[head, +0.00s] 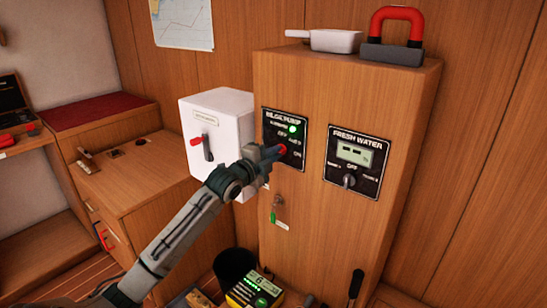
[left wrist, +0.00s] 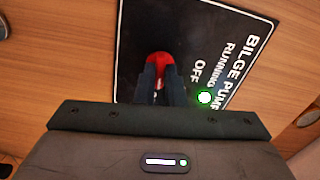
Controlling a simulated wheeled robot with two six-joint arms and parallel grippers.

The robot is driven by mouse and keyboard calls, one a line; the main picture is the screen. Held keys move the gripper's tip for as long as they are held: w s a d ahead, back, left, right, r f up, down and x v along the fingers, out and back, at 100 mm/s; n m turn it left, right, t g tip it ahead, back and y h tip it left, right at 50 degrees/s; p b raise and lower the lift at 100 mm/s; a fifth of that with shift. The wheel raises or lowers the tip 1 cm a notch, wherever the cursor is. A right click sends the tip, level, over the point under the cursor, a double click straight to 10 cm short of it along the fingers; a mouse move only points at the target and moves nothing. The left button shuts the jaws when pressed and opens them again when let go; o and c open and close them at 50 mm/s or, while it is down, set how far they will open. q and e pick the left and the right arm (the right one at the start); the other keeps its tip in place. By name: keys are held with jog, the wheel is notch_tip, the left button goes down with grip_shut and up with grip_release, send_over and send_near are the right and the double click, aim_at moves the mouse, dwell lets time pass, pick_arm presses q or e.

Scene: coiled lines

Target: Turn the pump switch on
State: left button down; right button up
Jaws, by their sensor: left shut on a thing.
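The black bilge pump panel (head: 272,121) is on the front of the wooden cabinet. Its green running light (head: 292,129) is lit; the light also shows in the left wrist view (left wrist: 204,97). The pump switch has a red tip (head: 283,150), low on the panel in the head view. My left gripper (head: 274,152) reaches it from the left and is shut on it. In the left wrist view the red switch (left wrist: 158,62) sits between the two dark fingertips (left wrist: 160,78), which hide much of it. My right gripper is not in view.
A fresh water panel (head: 357,160) with a knob is to the right. A white box (head: 222,117) with a red-handled lever is close on the left. A key with a green tag (head: 273,216) hangs below. A yellow meter (head: 253,290) stands at the bottom.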

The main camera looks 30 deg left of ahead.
pick_arm(q)
jog(key=shift+f+m, duration=0.1)
jog(key=shift+m, duration=0.7)
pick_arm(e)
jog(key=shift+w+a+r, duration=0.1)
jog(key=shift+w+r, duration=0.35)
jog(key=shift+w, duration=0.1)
pick_arm(q)
jog(key=c, duration=1.5)
grip_release()
jog(key=shift+s, duration=0.1)
